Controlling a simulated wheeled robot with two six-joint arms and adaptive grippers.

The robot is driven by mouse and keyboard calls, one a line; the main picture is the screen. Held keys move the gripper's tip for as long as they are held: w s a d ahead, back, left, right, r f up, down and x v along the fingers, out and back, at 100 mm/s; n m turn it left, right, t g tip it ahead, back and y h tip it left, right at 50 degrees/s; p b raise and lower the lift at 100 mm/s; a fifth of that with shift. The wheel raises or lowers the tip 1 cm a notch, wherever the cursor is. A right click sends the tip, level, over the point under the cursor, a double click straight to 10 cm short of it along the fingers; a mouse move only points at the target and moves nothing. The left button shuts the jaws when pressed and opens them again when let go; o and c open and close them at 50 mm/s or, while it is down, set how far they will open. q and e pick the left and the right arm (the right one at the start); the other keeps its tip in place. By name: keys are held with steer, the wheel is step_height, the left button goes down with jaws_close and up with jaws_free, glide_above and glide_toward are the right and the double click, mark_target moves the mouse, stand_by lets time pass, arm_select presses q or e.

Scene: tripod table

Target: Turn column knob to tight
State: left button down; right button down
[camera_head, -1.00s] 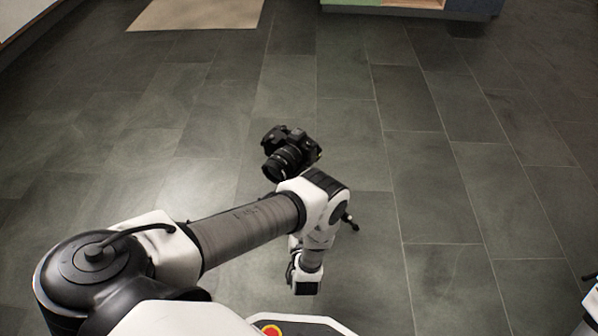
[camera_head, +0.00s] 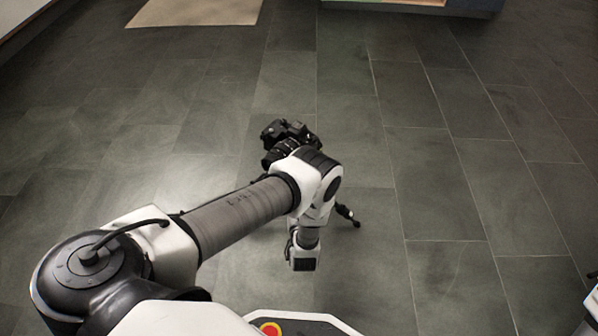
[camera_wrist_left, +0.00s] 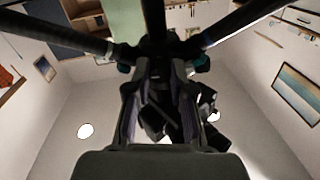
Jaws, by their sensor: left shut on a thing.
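A black camera (camera_head: 287,133) sits on top of the tripod in the head view, its lens partly covered by my left arm. One dark tripod leg (camera_head: 346,213) shows right of my wrist. In the left wrist view, dark tripod legs (camera_wrist_left: 82,37) fan out from a dark hub above my left gripper (camera_wrist_left: 160,72). Its fingers are shut on a dark part at the hub, where the column knob is; the knob itself is mostly hidden between them. My left gripper is hidden in the head view.
Dark tiled floor (camera_head: 450,190) lies open around the tripod. A beige mat (camera_head: 195,12) and a low cabinet (camera_head: 415,5) are far back. In the left wrist view, framed pictures (camera_wrist_left: 296,92) hang on pale walls.

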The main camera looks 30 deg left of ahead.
arm_select(q)
steer(key=shift+m, duration=0.4)
steer(key=m+b, duration=0.3)
steer(key=m, duration=2.1)
steer(key=shift+m, duration=0.3)
steer(key=c, duration=1)
jaws_free()
steer(key=shift+s, duration=0.1)
